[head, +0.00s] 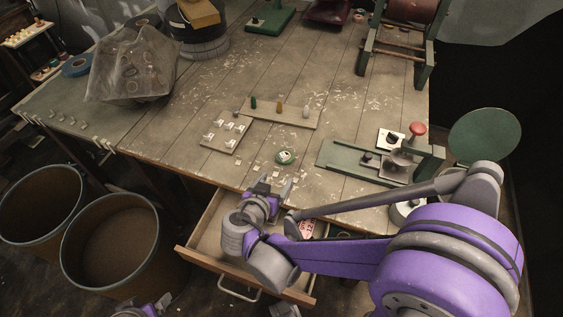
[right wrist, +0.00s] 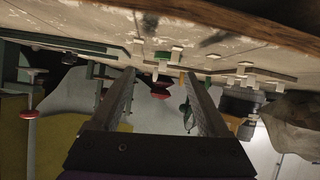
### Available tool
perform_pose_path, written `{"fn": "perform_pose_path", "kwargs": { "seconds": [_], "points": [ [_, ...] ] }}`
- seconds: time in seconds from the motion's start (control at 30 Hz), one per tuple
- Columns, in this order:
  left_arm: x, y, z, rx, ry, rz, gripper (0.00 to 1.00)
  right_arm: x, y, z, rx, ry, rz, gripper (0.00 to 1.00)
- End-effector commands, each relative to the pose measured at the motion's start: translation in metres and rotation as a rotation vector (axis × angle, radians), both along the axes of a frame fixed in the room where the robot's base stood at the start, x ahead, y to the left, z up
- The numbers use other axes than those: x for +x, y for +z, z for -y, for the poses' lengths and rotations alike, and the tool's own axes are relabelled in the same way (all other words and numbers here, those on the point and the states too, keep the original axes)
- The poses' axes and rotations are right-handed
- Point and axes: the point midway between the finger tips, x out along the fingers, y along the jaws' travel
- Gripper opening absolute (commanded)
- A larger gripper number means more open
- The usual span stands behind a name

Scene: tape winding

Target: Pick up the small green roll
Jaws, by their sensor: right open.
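In the right wrist view, which is upside down, a green piece that looks like the roll (right wrist: 163,57) shows beyond and between the spread fingertips (right wrist: 158,75). A purple and grey end of my left arm (head: 148,308) shows at the bottom edge; its fingers are not clear.
An open drawer (head: 205,245) is below my right gripper. A board of small pegs (head: 278,112) and a clip plate (head: 226,135) lie behind the roll. A green press with a red knob (head: 417,129) stands to the right. Two bins (head: 120,245) stand on the floor at left.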

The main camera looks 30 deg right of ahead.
Motion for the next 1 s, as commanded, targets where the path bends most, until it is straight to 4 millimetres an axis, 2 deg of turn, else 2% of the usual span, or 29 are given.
{"fn": "perform_pose_path", "kwargs": {
  "seconds": [0.17,0.4,0.67,1.0],
  "points": [
    [0.0,-0.008,0.0,0.0,0.0,-0.003,0.81,0.013,-0.003,-0.007,-0.019,-0.029,0.126,0.79],
    [-0.001,-0.012,0.0,0.0,0.0,-0.004,0.81,0.034,-0.015,0.019,-0.02,-0.036,0.137,0.79],
    [-0.001,-0.014,0.0,0.0,0.0,-0.004,0.81,0.049,-0.024,0.034,-0.019,-0.033,0.135,0.79],
    [-0.001,-0.018,0.0,0.0,0.0,-0.006,0.81,0.077,-0.039,0.065,-0.019,-0.034,0.135,0.79]
  ]
}}
